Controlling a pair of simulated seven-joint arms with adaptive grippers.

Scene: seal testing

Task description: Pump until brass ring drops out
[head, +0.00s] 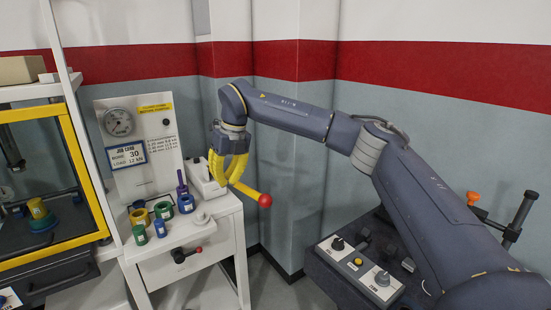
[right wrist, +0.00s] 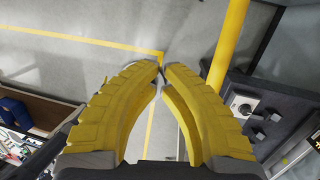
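My right gripper (head: 226,180) has yellow fingers and hangs by the white pump block (head: 204,178) at the bench's back right. In the right wrist view its fingertips (right wrist: 163,68) almost meet, with nothing clear between them. A yellow lever with a red ball (head: 264,200) slants down right from beside the fingers; I cannot tell whether they touch it. A yellow bar shows right of the fingers in the right wrist view (right wrist: 229,45). One brass-coloured ring (head: 37,208) sits on a teal base in the yellow-framed cabinet; another (head: 140,216) stands on the bench. My left gripper is out of view.
Green and blue rings and a purple post (head: 182,186) crowd the white bench (head: 215,235). A gauge panel (head: 138,145) with a job card reading 30 stands behind. A dark console (head: 345,280) with knobs is at right. Bare floor shows between.

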